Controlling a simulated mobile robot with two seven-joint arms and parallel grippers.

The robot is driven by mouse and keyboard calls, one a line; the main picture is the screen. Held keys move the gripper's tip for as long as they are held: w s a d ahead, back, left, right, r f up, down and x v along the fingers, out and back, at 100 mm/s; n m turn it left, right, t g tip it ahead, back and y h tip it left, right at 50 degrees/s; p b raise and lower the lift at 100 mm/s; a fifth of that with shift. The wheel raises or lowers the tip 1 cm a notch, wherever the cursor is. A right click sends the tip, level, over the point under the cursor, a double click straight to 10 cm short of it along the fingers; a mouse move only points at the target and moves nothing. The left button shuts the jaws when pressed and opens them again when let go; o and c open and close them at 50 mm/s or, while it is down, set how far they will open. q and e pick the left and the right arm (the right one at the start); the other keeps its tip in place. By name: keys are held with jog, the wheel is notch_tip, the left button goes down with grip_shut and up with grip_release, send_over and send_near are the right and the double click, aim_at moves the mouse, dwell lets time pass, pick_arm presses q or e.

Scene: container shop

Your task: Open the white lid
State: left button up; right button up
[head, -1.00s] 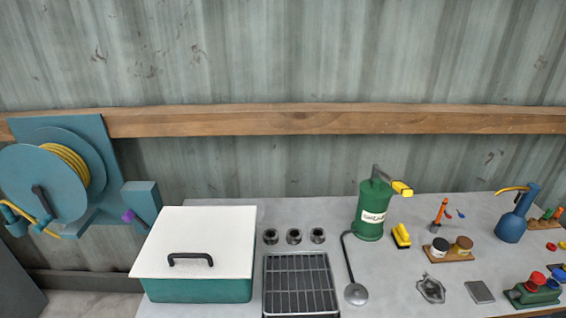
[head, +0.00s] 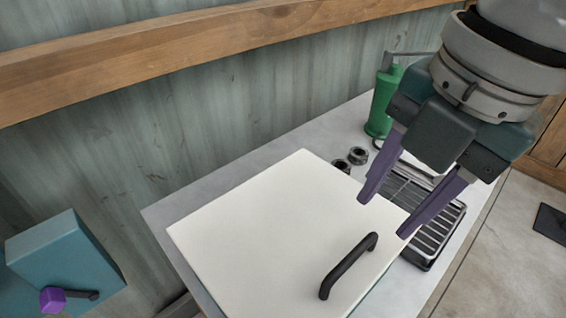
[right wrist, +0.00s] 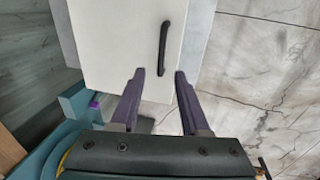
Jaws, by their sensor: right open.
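The white lid (head: 265,225) lies flat and closed on its box at the end of the grey bench. Its black bar handle (head: 348,266) stands up near the lid's front edge. My right gripper (head: 383,215) is open and empty, above the lid's right side and apart from the handle. In the right wrist view the lid (right wrist: 115,45) and handle (right wrist: 164,48) lie beyond the fingertips (right wrist: 159,73), with the handle roughly in line with the gap between them. My left gripper is not in view.
A black wire rack (head: 446,228) sits right of the lid, partly behind my gripper. Two dark ring-shaped parts (head: 350,160) and a green can (head: 382,105) stand behind it. A teal box with a purple knob (head: 52,299) is at lower left, off the bench.

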aim_at(358, 253)
jog(key=f, duration=0.3)
jog(key=w+f, duration=0.1)
jog(key=f, duration=0.5)
jog(key=shift+w+a+f, duration=0.25)
jog(key=shift+a, duration=0.05)
grip_shut()
dwell(1.0)
